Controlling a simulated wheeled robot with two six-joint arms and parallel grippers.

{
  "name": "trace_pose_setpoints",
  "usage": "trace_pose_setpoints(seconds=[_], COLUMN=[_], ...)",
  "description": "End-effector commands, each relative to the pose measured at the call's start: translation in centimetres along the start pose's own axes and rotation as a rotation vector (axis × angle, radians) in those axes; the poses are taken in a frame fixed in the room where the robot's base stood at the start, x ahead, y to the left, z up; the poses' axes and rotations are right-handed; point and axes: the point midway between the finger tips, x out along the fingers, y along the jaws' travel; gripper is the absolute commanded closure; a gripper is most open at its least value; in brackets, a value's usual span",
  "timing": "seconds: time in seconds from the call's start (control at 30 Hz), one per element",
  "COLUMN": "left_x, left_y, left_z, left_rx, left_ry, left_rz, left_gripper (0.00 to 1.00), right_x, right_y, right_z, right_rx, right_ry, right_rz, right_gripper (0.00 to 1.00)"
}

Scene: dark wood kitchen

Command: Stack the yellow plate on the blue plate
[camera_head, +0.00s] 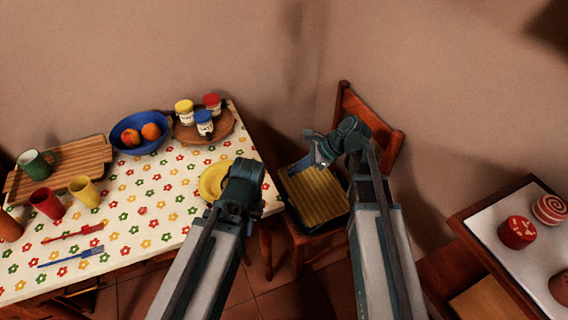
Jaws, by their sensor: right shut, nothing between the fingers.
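A yellow plate (211,184) lies on the flowered tablecloth near the table's right end. My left gripper (243,186) is over the plate's right side, and its wrist hides part of the plate. Its fingers are hidden, so I cannot tell whether they are open or touch the plate. My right gripper (318,150) is shut and empty, above the chair to the right of the table. I see no blue plate; a blue bowl (127,146) with orange-red fruit stands at the back of the table.
A round wooden board (184,137) with several jars is behind the yellow plate. Cutting board (64,167), mugs (46,204) and cutlery (72,256) fill the left. A wooden chair (388,139) with a yellow seat stands right. A side table (500,254) with red tins is far right.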

Motion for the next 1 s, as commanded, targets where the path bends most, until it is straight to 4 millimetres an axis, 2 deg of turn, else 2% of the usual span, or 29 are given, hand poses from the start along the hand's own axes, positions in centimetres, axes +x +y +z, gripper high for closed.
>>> trace_pose_setpoints(seconds=[0.1, 0.23, 0.4, 0.5, 0.7, 1.0], left_x=[0.0, 0.0, 0.0, 0.0, 0.0, 0.0], left_y=[0.0, 0.0, 0.0, 0.0, 0.0, 0.0], left_z=[0.0, 0.0, 0.0, 0.0, 0.0, 0.0], left_rx=[0.0, 0.0, 0.0, 0.0, 0.0, 0.0], left_ry=[0.0, 0.0, 0.0, 0.0, 0.0, 0.0], left_rz=[0.0, 0.0, 0.0, 0.0, 0.0, 0.0], left_gripper=[1.0, 1.0, 1.0, 1.0, 1.0, 1.0], right_x=[2.2, 4.1, 4.7, 4.5, 3.9, 3.7], right_y=[3.8, 8.2, 12.5, 14.1, 15.5, 15.7], right_z=[0.3, -0.1, -1.1, -1.5, -2.0, -2.1], right_rx=[-0.309, -0.758, -1.292, -1.531, -1.804, -1.865], right_ry=[0.115, 0.254, 0.373, 0.407, 0.433, 0.434], right_rz=[0.089, 0.251, 0.505, 0.647, 0.838, 0.885], right_gripper=[1.0, 1.0, 1.0, 1.0, 1.0, 1.0])
